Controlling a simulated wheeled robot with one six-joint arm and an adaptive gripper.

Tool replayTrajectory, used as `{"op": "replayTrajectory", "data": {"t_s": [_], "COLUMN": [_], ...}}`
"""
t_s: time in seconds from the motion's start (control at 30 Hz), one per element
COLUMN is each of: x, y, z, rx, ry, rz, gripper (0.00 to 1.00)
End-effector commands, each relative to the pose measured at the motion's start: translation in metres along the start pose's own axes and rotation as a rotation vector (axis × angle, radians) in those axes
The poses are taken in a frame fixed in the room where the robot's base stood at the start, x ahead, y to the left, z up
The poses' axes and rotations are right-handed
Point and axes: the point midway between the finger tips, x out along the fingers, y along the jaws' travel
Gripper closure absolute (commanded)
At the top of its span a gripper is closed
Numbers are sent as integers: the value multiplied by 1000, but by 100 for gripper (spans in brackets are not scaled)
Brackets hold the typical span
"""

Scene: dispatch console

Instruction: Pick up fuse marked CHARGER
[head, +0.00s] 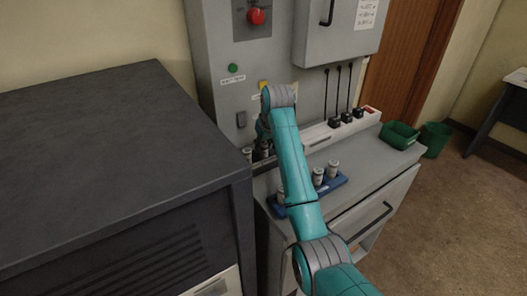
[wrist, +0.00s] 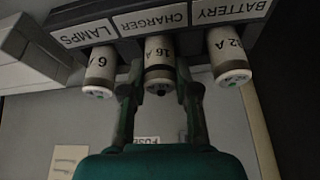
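The fuse marked 16 A (wrist: 160,65) sits under the CHARGER label (wrist: 151,20) in the wrist view, in the middle of a row of three. My gripper (wrist: 160,92) has one finger on each side of this fuse, with narrow gaps seeming to show beside it, so it looks open around it. The fuse marked 6 A (wrist: 99,72) is under LAMPS on the left, and the 32 A fuse (wrist: 228,56) is under BATTERY on the right. In the head view my arm hides most of the gripper and the fuse row.
A blue holder (head: 341,181) with several fuses stands on the grey console ledge. Black plugs (head: 346,117) with cables are to its upper right. A green bin (head: 399,136) sits at the ledge's right end. A large dark cabinet (head: 110,140) fills the left.

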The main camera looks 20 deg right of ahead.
Motion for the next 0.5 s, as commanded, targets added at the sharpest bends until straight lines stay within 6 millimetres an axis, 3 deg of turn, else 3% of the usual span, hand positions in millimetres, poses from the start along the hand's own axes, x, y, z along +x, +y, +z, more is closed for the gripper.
{"op": "replayTrajectory", "data": {"t_s": [0.33,0.5], "x": [-1,-17], "y": [0,0], "z": [0,-8], "rx": [0,0], "ry": [0,4], "rz": [0,0], "gripper": [100,100]}}
